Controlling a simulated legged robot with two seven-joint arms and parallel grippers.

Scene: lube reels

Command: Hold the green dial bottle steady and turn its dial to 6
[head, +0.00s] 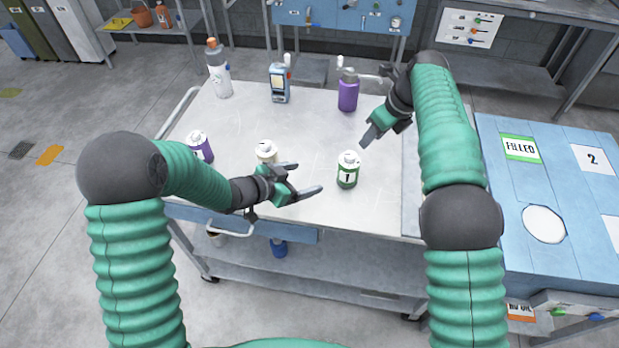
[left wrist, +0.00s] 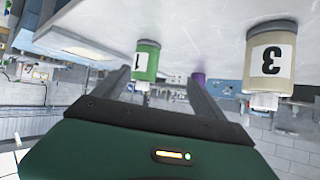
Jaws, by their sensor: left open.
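The green dial bottle (head: 348,176) stands upright on the grey cart top, with a white cap and a white label reading 1. It also shows upside down in the left wrist view (left wrist: 146,62), in line with the gap between my fingers. My left gripper (head: 306,179) is open and empty, just left of the bottle, its fingers pointing at it and apart from it. My right gripper (head: 372,136) is above and to the right of the bottle, clear of it; its finger gap is not clear. The dial's setting is too small to read.
A beige bottle (head: 267,150) labelled 3 stands just behind my left gripper. A purple-labelled bottle (head: 201,148) is further left. A blue cabinet (head: 500,185) is to the right.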

